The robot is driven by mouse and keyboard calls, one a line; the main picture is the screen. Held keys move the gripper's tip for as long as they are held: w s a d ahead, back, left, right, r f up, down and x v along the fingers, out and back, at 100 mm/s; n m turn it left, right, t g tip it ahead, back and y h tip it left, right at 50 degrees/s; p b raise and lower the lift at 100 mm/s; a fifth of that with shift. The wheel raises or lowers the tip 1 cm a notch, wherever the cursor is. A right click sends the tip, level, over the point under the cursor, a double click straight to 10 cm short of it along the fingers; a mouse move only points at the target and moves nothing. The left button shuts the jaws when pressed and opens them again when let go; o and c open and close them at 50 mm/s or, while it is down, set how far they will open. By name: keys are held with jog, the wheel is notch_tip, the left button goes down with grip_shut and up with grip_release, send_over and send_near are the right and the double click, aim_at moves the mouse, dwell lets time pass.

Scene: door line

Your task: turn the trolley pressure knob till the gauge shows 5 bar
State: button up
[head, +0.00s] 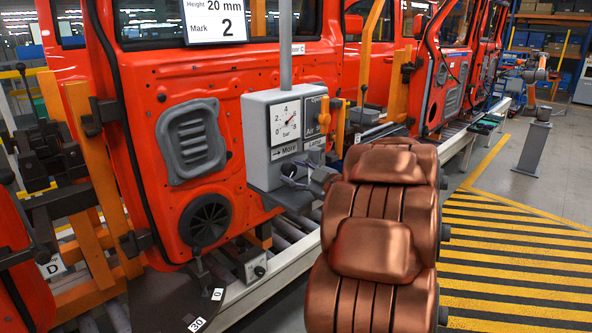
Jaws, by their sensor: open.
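The trolley's grey control box (258,150) stands in front of the orange-red door at the picture's middle. My gripper (291,172) is in front of the box just below this sign, small and partly hidden by my copper-coloured arm. It is open. The pressure knob cannot be made out clearly there, and contact cannot be told.
A lever (197,262) with a 0 to 30 scale and a small box with a knob (259,270) stand lower down. Yellow-striped floor (510,255) at right is clear.

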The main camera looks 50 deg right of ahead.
jog(key=c, duration=0.7)
jog(key=shift+d, duration=0.2)
jog(key=shift+c, duration=0.9)
jog(key=shift+a+f, duration=0.1)
jog(key=shift+b, duration=0.5)
